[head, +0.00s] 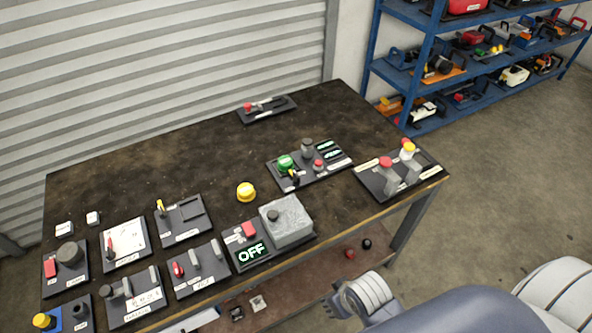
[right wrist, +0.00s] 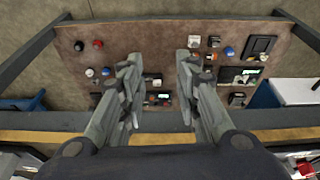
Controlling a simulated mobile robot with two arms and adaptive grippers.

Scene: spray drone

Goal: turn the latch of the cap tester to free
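Several dark panels with controls lie on the brown workbench (head: 190,150); their labels are too small to read, so I cannot say for sure which is the cap tester. One panel (head: 310,168) near the middle right has a green cap, a grey knob, a small red knob, a yellow-black lever and green lit displays. Another panel (head: 275,245) at the front edge has a grey box and a display reading OFF. My right gripper (right wrist: 160,80) is open and empty, its fingers apart above the lower shelf; its wrist shows low in the head view. My left gripper is out of view.
More panels crowd the front left of the bench. A yellow cap (head: 246,192) stands alone mid-bench. A panel with red and yellow knobs (head: 400,175) is at the right corner. The lower shelf (right wrist: 120,40) holds loose caps and small devices. Blue racks (head: 425,60) stand behind.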

